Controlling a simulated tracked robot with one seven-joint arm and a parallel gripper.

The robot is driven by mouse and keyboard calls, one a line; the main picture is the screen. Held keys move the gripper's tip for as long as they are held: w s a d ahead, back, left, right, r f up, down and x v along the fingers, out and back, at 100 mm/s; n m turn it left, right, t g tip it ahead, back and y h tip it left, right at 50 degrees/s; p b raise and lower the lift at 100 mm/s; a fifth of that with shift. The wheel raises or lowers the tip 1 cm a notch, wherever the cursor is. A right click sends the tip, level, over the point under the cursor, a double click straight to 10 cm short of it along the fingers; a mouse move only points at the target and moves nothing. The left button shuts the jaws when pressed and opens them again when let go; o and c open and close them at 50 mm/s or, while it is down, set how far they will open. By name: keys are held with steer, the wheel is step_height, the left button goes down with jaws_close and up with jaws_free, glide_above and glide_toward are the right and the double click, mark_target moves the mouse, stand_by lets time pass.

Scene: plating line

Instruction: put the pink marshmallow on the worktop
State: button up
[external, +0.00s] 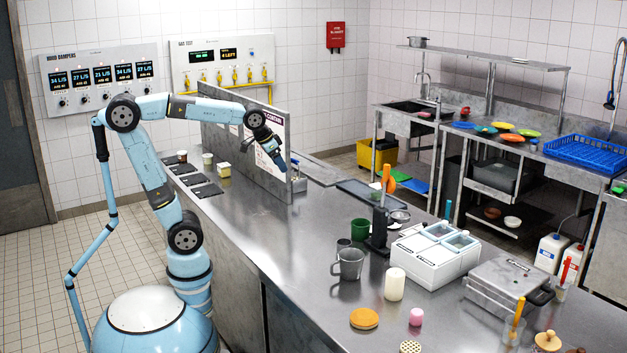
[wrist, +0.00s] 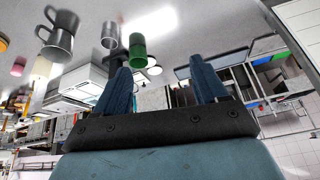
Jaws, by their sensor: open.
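The pink marshmallow (external: 416,317) is a small pink cylinder standing on the steel worktop (external: 310,260), near its front right part. It also shows small at the left edge of the wrist view (wrist: 18,67), where the scene appears upside down. My gripper (external: 281,168) is beside the upright panel, well to the left of and behind the marshmallow, above the worktop. In the wrist view its two blue fingers (wrist: 165,80) are spread apart with nothing held between them.
A white cylinder (external: 395,284), an orange-brown disc (external: 364,318), a grey mug (external: 348,263) and a green cup (external: 360,229) stand near the marshmallow. A white container (external: 436,255) and a grey press-like appliance (external: 505,287) are behind. The upright panel (external: 240,140) adjoins my gripper. Mid-left worktop is clear.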

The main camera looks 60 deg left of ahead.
steer(key=w+d+m, duration=0.1)
steer(key=w+d, duration=0.4)
steer(key=d, duration=0.3)
steer(key=w+d+m, duration=0.1)
steer(key=w+d, duration=0.3)
steer(key=d, duration=0.4)
steer(key=m+g+h, duration=0.2)
steer(key=m+h, duration=0.1)
steer(key=m, duration=0.2)
glide_above(416, 311)
steer(key=s+a, duration=0.3)
steer(key=a, duration=0.1)
step_height(416, 311, down, 17)
steer(key=x, duration=0.7)
steer(key=shift+f, duration=0.35)
steer(key=shift+x, duration=2.55)
steer(key=shift+s, duration=0.2)
steer(key=shift+c, duration=0.4)
steer(key=c, duration=0.7)
